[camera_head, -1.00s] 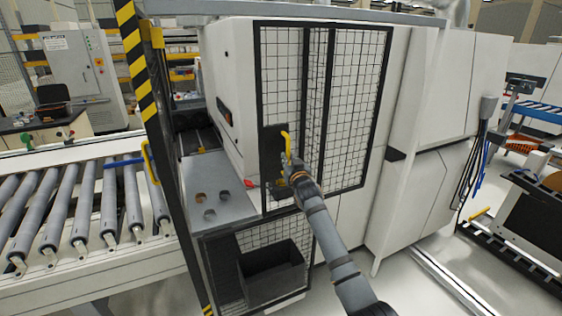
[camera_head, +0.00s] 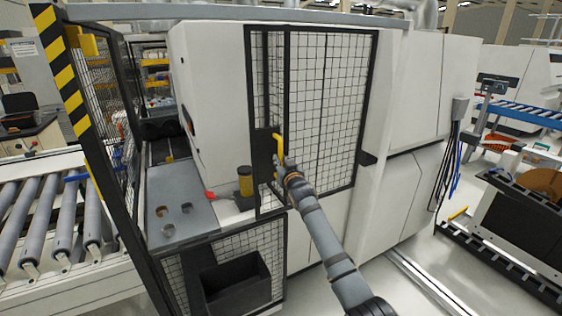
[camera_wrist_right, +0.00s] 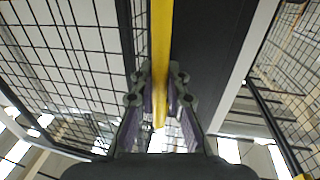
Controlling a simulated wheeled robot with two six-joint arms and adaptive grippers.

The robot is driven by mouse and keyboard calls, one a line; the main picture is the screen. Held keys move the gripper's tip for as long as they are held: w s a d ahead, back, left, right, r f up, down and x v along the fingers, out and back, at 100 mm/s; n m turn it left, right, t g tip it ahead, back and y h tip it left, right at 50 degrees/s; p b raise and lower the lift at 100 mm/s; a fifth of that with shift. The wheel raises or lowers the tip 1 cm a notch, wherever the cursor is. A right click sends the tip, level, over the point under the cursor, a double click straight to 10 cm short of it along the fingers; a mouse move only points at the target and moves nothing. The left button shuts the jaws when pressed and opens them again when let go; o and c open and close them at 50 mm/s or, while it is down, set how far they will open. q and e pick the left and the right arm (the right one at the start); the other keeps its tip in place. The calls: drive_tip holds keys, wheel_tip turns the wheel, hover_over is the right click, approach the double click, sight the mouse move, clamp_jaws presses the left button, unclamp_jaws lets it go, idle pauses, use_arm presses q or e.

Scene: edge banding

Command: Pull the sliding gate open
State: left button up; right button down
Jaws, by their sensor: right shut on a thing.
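The sliding gate (camera_head: 335,110) is a black-framed wire mesh panel on the front of the white machine, upright in the middle of the head view. A yellow handle (camera_head: 279,148) stands on a dark plate near the gate's left edge. My right gripper (camera_head: 284,170) is shut on this handle. In the right wrist view, the fingers of my right gripper (camera_wrist_right: 160,103) press on both sides of the yellow handle (camera_wrist_right: 161,45), beside the dark plate (camera_wrist_right: 208,60). The gate's left part is open beside the grey work surface. My left gripper is not in view.
A yellow and black jar (camera_head: 245,181) and a red object (camera_head: 211,196) sit left of the handle. A yellow-black striped post (camera_head: 62,72) and roller conveyor (camera_head: 45,215) stand at left. A black bin (camera_head: 235,284) is below.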

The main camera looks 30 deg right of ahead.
drive_tip(key=shift+f, duration=0.2)
drive_tip(key=c, duration=1.6)
unclamp_jaws()
drive_tip(key=shift+o, duration=1.3)
drive_tip(key=shift+w, duration=0.25)
drive_tip(key=shift+s, duration=0.2)
drive_tip(key=s+a, duration=0.2)
drive_tip(key=s, duration=0.9)
drive_tip(key=shift+s, duration=0.3)
